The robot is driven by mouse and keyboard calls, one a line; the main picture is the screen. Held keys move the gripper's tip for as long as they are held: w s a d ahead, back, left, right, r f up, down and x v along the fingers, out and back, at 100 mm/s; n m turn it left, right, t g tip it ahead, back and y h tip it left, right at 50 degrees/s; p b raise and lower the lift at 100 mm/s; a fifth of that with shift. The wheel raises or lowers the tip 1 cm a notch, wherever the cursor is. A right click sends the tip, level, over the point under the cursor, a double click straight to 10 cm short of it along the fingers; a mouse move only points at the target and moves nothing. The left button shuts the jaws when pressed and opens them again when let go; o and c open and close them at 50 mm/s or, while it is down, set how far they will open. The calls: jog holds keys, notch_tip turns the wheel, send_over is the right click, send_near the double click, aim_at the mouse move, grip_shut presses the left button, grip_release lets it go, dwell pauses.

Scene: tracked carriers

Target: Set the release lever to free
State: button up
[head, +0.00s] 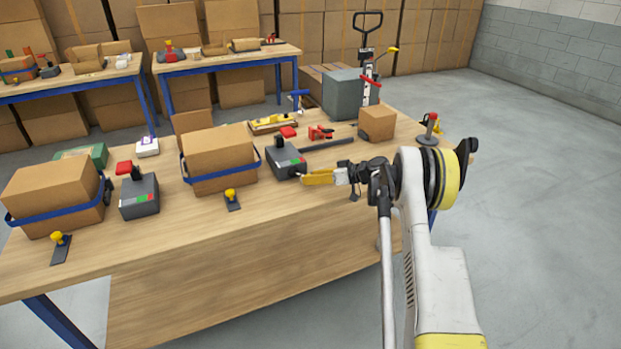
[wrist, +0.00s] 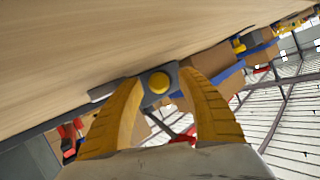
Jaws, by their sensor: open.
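Two grey release-lever units with red-knobbed levers and red and green marks stand on the long wooden table. The right unit (head: 286,162) is beside the right strapped carton; its red knob (head: 288,132) is on top. The left unit (head: 139,197) stands between the two strapped cartons. My gripper (head: 306,178) is open at the right unit's near right side. In the wrist view, which is upside down, my yellow fingers (wrist: 158,100) straddle a grey block with a round yellow knob (wrist: 158,82). It seems to be the right unit. I cannot tell whether they touch it.
Two cartons with blue straps (head: 218,160) (head: 52,195) stand on the table. Yellow knobs on dark plates (head: 231,196) (head: 60,242) lie in front of them. Behind are red clamps (head: 320,132), a grey bin (head: 350,93) and a small carton (head: 377,122).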

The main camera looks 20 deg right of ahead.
jog(key=v, duration=1.2)
jog(key=shift+a, duration=0.15)
jog(key=s+a+r+m+g+h, duration=0.2)
jog(key=s+a+r, duration=0.45)
jog(key=a, duration=0.35)
jog(key=s+a+r+m+g+h, duration=0.1)
jog(key=s+a+r+h, duration=0.1)
jog(key=s+a+r, duration=0.55)
jog(key=s+a+m+h, duration=0.1)
jog(key=s+a, duration=0.3)
jog(key=s, duration=0.7)
jog(key=s+a+f+m+h, duration=0.1)
jog(key=s+a+h, duration=0.3)
jog(key=s, duration=0.8)
jog(key=shift+s+a+f, duration=0.2)
jog(key=shift+s, duration=0.1)
